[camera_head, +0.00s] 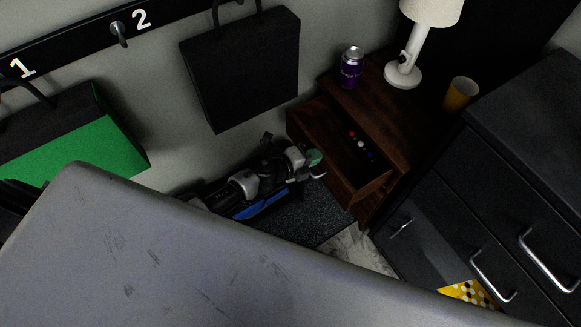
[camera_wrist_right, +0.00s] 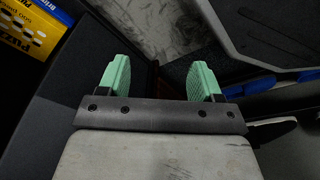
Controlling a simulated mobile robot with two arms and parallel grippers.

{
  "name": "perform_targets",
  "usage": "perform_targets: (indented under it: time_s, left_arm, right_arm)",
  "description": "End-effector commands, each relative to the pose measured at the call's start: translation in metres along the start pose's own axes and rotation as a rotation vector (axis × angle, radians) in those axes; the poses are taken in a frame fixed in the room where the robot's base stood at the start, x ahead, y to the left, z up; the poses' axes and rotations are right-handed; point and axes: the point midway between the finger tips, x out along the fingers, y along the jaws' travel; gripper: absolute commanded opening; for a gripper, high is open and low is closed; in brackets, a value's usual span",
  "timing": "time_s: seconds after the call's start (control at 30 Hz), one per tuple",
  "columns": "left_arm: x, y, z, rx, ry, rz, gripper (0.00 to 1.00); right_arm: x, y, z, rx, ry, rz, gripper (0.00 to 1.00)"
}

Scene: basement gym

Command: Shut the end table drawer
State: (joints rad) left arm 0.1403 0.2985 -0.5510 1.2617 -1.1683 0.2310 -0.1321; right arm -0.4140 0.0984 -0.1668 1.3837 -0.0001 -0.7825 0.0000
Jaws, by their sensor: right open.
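The dark wooden end table (camera_head: 384,108) stands against the wall in the head view. Its drawer (camera_head: 372,187) is pulled out toward the lower left, with a few small coloured items inside. A silver handle (camera_head: 319,177) shows at the drawer front. My left gripper (camera_head: 314,158) is just outside the drawer front, close to the handle; whether it touches is unclear. Only a green fingertip shows clearly, so its opening cannot be judged. My right gripper (camera_wrist_right: 161,80) is open and empty in the right wrist view, its two green fingers wide apart; it is hidden in the head view.
A purple can (camera_head: 351,67), white lamp (camera_head: 404,73) and yellow cup (camera_head: 460,94) stand on the end table. A dark cabinet (camera_head: 455,215) with silver handles is close on the right. A black bag (camera_head: 245,70) hangs on the wall. A yellow box (camera_wrist_right: 32,30) shows beside my right gripper.

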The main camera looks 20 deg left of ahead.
Motion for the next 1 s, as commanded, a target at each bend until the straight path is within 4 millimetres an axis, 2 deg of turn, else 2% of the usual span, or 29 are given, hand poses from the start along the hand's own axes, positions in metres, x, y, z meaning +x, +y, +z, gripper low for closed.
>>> perform_targets:
  time_s: [0.07, 0.2, 0.4, 0.63, 1.0]
  left_arm:
    - [0.020, -0.006, 0.000, 0.002, -0.001, -0.001, 0.00]
    - [0.050, -0.014, 0.000, 0.001, 0.001, -0.001, 0.00]
    - [0.081, -0.023, 0.000, 0.000, -0.001, 0.000, 0.00]
    - [0.098, -0.029, 0.000, 0.000, -0.001, 0.001, 0.00]
    - [0.100, -0.030, 0.000, 0.000, 0.000, 0.001, 0.00]
  right_arm:
    - [0.002, 0.000, -0.001, 0.000, -0.003, 0.000, 0.65]
    - [-0.015, -0.002, -0.020, 0.003, 0.025, -0.003, 0.65]
    - [-0.034, 0.000, -0.034, 0.006, 0.035, 0.000, 0.65]
    - [-0.048, 0.001, -0.042, 0.008, 0.041, 0.002, 0.65]
    - [-0.051, 0.002, -0.044, 0.008, 0.040, 0.002, 0.65]
